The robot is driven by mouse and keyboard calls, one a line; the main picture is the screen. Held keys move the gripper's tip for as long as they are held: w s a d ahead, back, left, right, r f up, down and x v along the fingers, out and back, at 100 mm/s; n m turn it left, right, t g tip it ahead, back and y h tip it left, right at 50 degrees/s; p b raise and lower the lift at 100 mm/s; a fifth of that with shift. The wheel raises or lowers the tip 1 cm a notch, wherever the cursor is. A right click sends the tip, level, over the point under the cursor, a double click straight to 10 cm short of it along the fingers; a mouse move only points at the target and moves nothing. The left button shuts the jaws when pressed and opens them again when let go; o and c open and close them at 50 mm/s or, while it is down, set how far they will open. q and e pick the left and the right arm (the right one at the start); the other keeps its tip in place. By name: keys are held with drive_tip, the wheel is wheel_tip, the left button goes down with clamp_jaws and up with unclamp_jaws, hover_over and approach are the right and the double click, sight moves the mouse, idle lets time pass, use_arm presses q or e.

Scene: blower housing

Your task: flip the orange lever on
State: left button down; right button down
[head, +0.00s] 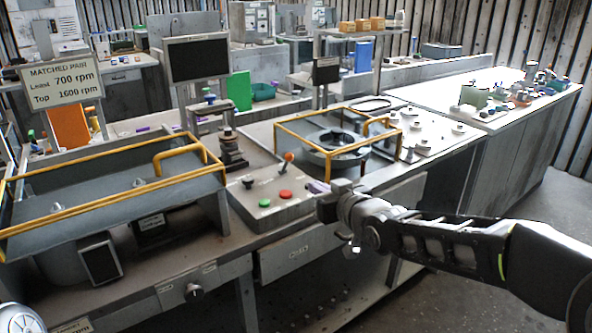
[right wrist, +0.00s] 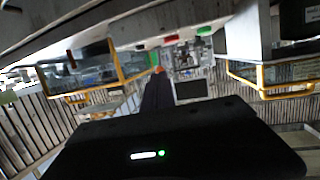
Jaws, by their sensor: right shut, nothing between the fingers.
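The orange lever (head: 289,157) is a short stick with an orange ball top on the grey control box (head: 262,222). It stands up from the box's back part and leans a little to the right. My right gripper (head: 323,200) is shut and empty, to the right of the box and lower in the picture than the lever. Whether it touches the box I cannot tell. In the right wrist view, the scene is upside down and an orange spot, likely the lever's ball (right wrist: 158,69), shows just past the dark fingers (right wrist: 157,92). My left gripper is not in view.
A red button (head: 285,195) and a green button (head: 265,203) sit on the box in front of the lever. A yellow-railed housing (head: 335,150) stands close on the right, and a larger yellow-railed tray (head: 110,195) on the left. A dark stacked post (head: 231,150) stands behind the box.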

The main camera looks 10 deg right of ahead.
drive_tip(key=r, duration=0.3)
drive_tip(key=shift+d+t, duration=0.3)
drive_tip(key=shift+d, duration=0.05)
drive_tip(key=p, duration=0.2)
approach(291, 158)
drive_tip(key=x, duration=0.7)
